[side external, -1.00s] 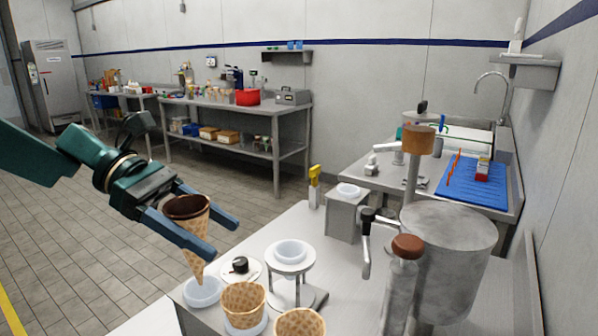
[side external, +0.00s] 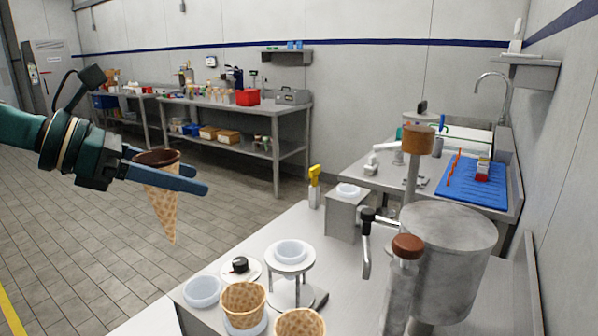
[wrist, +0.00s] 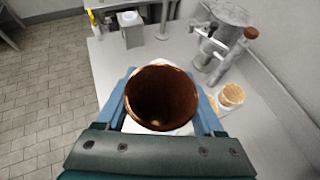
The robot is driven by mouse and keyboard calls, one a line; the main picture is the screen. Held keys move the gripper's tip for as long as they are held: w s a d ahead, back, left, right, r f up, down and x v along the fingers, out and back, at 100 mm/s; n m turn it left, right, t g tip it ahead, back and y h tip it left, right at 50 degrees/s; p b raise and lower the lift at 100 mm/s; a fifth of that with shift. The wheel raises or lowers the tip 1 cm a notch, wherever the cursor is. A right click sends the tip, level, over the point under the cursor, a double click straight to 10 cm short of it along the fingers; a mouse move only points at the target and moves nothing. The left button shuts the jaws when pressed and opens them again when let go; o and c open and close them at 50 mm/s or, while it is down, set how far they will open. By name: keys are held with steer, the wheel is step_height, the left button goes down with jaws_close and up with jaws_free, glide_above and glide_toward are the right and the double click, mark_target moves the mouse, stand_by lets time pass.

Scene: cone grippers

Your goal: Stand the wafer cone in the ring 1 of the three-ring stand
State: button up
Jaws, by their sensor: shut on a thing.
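A wafer cone (side external: 163,210) with a dark brown lining hangs point down, slightly tilted, between the fingers of my gripper (side external: 200,180). My gripper is shut on it below its rim. In the wrist view I look into the open mouth of the cone (wrist: 160,95). The cone is in the air, left of the counter and apart from the white holders. Another empty white ring (side external: 290,254) sits higher on a metal stand. I cannot tell which is ring 1.

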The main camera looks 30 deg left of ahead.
steer(key=d+m+g+h, duration=0.5)
steer(key=m+h, duration=0.1)
steer(key=m, duration=0.1)
steer(key=m+g+h, duration=0.1)
steer(key=m+g, duration=0.6)
glide_above(212, 296)
step_height(212, 296, down, 5)
step_height(212, 296, down, 10)
steer(key=shift+w+f, duration=0.1)
steer(key=shift+f, duration=0.1)
steer(key=shift+f, duration=0.3)
steer(key=shift+f, duration=0.25)
steer(key=o, duration=0.8)
steer(key=shift+f, duration=0.15)
